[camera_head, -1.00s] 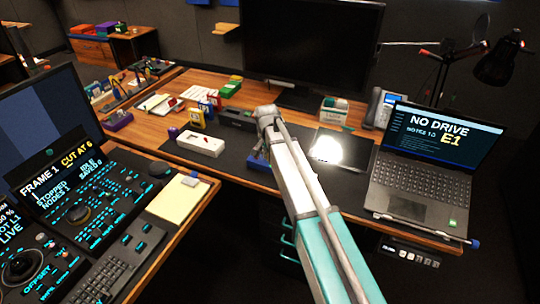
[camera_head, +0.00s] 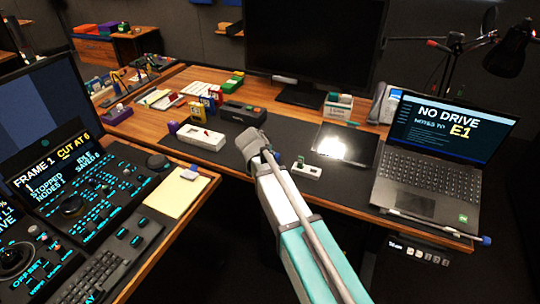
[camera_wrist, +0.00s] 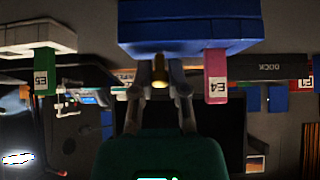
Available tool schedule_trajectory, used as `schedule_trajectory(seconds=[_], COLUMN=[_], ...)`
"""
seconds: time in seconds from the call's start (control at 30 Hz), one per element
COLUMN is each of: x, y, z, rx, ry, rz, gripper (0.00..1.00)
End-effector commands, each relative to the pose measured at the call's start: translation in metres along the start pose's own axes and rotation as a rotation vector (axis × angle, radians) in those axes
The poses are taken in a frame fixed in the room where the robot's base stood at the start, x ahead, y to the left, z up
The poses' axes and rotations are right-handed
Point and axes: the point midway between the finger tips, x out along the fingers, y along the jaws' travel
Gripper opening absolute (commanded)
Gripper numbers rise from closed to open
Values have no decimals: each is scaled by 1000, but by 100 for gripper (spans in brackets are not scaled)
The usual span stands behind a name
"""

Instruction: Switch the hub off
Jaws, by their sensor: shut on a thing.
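A small white box with a green part on top (camera_head: 306,170) lies on the dark desk mat, just right of my arm. A longer white box with dark and red marks (camera_head: 200,137) lies further left. I cannot tell for certain which is the hub. My gripper is hidden behind my wrist in the head view. In the wrist view, my gripper (camera_wrist: 160,92) is shut on a small brass-coloured piece (camera_wrist: 160,72). This piece is in front of a blue block (camera_wrist: 190,27). Pink "E4" (camera_wrist: 216,80) and green "E5" (camera_wrist: 43,75) tags flank it.
The open laptop (camera_head: 430,180) reads "NO DRIVE" at right. A black dock-like box (camera_head: 242,113) and coloured pieces (camera_head: 208,104) stand behind my wrist. A bright tablet (camera_head: 343,147) lies on the mat. A control desk with a notepad (camera_head: 180,193) is at left.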

Motion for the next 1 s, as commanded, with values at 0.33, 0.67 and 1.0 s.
schedule_trajectory(seconds=[0.33,0.67,1.0], x=[-1,-1,0], y=[0,0,0], z=[1,0,0], rx=[0,0,0], ry=[36,35,35], rz=[-1,0,1], gripper=[0,44,56])
